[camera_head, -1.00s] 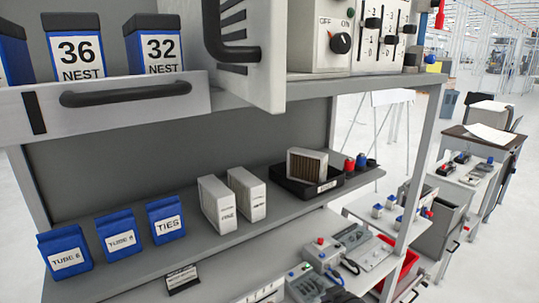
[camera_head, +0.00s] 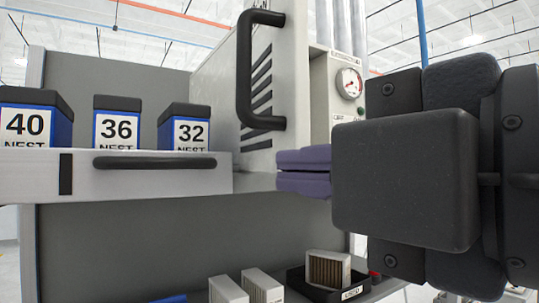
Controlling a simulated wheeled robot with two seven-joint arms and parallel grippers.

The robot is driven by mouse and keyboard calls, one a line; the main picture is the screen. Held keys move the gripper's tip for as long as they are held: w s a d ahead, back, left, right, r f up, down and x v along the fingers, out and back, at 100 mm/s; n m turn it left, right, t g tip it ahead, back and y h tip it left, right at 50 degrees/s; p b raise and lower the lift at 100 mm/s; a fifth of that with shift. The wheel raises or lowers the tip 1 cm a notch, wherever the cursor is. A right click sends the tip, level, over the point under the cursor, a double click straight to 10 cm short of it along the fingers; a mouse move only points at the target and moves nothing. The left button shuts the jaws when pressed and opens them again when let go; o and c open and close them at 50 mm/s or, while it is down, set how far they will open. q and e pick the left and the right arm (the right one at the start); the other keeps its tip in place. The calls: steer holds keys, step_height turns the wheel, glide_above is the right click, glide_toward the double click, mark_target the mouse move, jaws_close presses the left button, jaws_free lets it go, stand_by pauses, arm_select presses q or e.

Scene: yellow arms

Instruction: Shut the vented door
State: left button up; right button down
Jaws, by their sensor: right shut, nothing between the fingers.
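The vented door (camera_head: 222,112) is a pale panel with dark slanted slots, in the upper middle of the head view. It stands open, jutting out from the cabinet beside the gauge. Its black bar handle (camera_head: 244,75) is upright near the front edge. My right gripper (camera_head: 303,171) comes in from the right with purple fingers pointing left. The fingers are shut and empty, just below and to the right of the handle's lower end. I cannot tell whether they touch the door's edge. The big dark gripper body hides part of the cabinet. My left gripper is out of view.
A drawer front (camera_head: 120,178) with a black handle juts out at left, below blue NEST bins (camera_head: 118,125). A cabinet face with a round gauge (camera_head: 349,84) stands right of the door. A lower shelf holds white boxes (camera_head: 262,286) and a black tray (camera_head: 350,292).

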steer(key=w+p, duration=0.2)
steer(key=w, duration=0.4)
steer(key=shift+w+a, duration=0.25)
steer(key=shift+p, duration=0.3)
